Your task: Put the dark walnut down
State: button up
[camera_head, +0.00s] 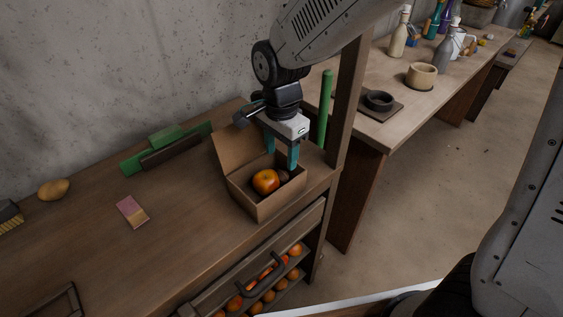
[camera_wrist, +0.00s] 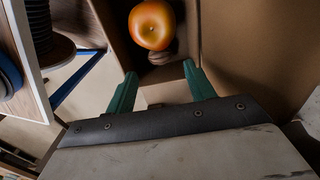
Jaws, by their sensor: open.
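My gripper (camera_head: 281,160) is open, its two teal fingers pointing down at the open cardboard box (camera_head: 262,208) near the right end of the wooden bench. A red-orange apple (camera_head: 265,181) sits in the box; it also shows in the wrist view (camera_wrist: 152,24). A small brown lump, perhaps the dark walnut (camera_wrist: 161,57), lies beside the apple, just beyond my fingertips (camera_wrist: 160,70). It is partly in shadow, and I cannot tell surely what it is. Nothing shows held between the fingers.
The box's raised flap (camera_head: 230,150) stands behind my gripper. A green pole (camera_head: 324,108) and wooden post (camera_head: 347,100) are close on the right. A green stand (camera_head: 165,143), a pink-and-tan block (camera_head: 132,211) and a potato (camera_head: 53,189) are on the left. The bench front is mostly clear.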

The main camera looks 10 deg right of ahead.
aim_at(281, 173)
notch_tip(281, 173, up, 8)
jog(key=s+d+r+n, duration=0.2)
jog(key=s+d+n, duration=0.3)
jog(key=s+d, duration=0.4)
jog(key=s+d+r+n+t, duration=0.1)
jog(key=s+d+r+n, duration=0.1)
jog(key=s+d+n, duration=0.4)
jog(key=s+d, duration=0.4)
jog(key=s, duration=0.1)
jog(key=shift+s+r, duration=0.35)
jog(key=shift+r, duration=0.05)
